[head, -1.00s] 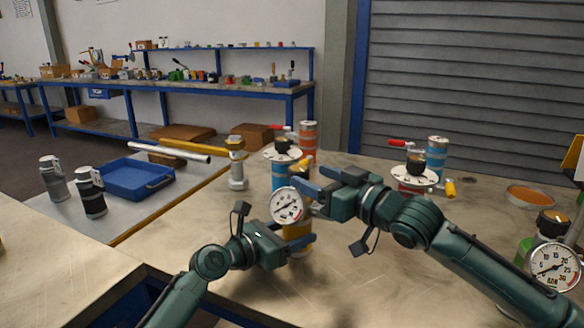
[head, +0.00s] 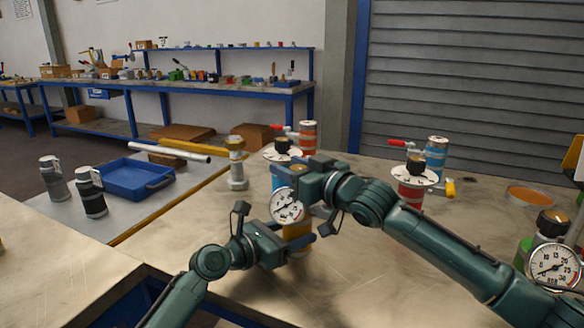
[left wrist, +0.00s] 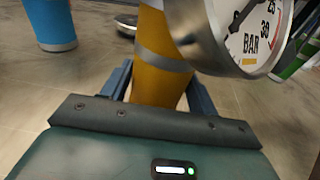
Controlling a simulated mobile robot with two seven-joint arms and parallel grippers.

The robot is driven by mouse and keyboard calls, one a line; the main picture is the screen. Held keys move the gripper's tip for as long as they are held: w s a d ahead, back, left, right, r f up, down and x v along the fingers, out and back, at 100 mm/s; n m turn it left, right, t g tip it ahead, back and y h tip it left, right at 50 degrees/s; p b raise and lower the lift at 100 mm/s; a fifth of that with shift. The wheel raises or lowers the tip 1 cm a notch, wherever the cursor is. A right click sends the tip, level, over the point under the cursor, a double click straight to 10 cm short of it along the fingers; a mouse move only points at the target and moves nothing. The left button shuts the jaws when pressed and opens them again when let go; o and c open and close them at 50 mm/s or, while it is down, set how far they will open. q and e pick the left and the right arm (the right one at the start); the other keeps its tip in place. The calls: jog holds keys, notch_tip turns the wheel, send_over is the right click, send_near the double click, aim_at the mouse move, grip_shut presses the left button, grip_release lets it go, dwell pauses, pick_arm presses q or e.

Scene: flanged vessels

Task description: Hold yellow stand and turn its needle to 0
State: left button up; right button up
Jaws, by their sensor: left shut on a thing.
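The yellow stand (head: 298,231) is upright on the bench, with a round white gauge (head: 286,205) on its front. My left gripper (head: 297,246) is shut around the lower part of the stand. In the left wrist view the yellow body (left wrist: 160,72), with a grey band, sits between my left fingers (left wrist: 160,92), and part of the dial (left wrist: 250,30) shows. The dark needle is too small in the head view to read exactly. My right gripper (head: 300,181) is above and behind the gauge, over the stand's top. Its fingertips and the top of the stand are hidden.
A blue stand (head: 277,178) is close behind the yellow one. A red stand (head: 412,194) with a yellow-tipped handle stands behind my right arm. A green stand with a gauge (head: 556,263) is at the right. A blue tray (head: 135,180) lies left.

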jog(key=c, duration=0.6)
jog(key=shift+s+a+n+g+y, duration=0.2)
jog(key=shift+a+n+g+y, duration=0.15)
jog(key=shift+n+g+y, duration=0.2)
jog(key=shift+s+a+n+g+y, duration=0.2)
jog(key=shift+a+n+g+y, duration=0.1)
jog(key=shift+n+g+y, duration=0.25)
jog(key=shift+w+d+f, duration=0.1)
jog(key=shift+w+d, duration=0.2)
jog(key=shift+d, duration=0.3)
jog(key=o, duration=1)
jog(key=v, duration=1.2)
jog(key=shift+r, duration=0.2)
